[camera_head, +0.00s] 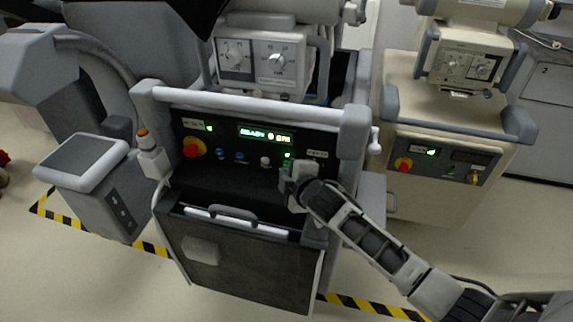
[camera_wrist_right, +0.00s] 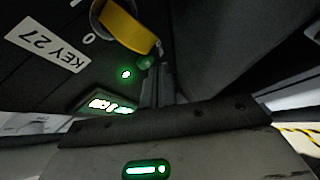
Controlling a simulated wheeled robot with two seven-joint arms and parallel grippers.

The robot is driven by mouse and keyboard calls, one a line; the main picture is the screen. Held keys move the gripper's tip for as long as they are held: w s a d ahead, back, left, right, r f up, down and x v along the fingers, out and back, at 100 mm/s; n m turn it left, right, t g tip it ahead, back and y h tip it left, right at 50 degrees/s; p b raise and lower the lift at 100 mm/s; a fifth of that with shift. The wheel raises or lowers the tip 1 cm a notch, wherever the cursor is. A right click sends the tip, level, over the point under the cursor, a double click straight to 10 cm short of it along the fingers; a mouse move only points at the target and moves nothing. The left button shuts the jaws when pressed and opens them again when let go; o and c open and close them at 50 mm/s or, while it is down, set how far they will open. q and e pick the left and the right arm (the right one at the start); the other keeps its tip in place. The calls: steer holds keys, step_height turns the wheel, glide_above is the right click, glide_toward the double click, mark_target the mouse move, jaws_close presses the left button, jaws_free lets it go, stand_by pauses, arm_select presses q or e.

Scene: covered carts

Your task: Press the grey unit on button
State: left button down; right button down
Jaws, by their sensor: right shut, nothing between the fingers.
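The grey unit (camera_head: 258,104) stands in the middle of the head view. Its dark front panel carries a red emergency knob on a yellow base (camera_head: 193,147), small blue and white buttons (camera_head: 265,161) and a lit green display (camera_head: 266,135). My right gripper (camera_head: 290,178) is shut and empty, in front of the panel's right part just below a green light (camera_head: 287,155), hiding what lies behind it. In the right wrist view, its dark fingers (camera_wrist_right: 157,82) point toward a dull green button (camera_wrist_right: 145,62). I cannot tell whether they touch it. My left gripper is out of view.
A yellow key switch (camera_wrist_right: 127,25) and a "KEY 27" label (camera_wrist_right: 45,46) lie close to the fingers. A similar cream unit (camera_head: 432,200) stands to the right. A grey pedestal (camera_head: 85,163) stands left. A handled drawer front (camera_head: 230,250) lies below the panel.

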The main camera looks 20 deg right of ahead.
steer(key=shift+w+d, duration=0.1)
steer(key=shift+w, duration=0.1)
stand_by(0.5)
steer(key=shift+w+d, duration=0.2)
steer(key=shift+w, duration=0.05)
stand_by(0.5)
steer(key=shift+s, duration=0.1)
steer(key=shift+s+a+p, duration=0.45)
steer(key=shift+s+p, duration=0.05)
steer(key=shift+s, duration=0.1)
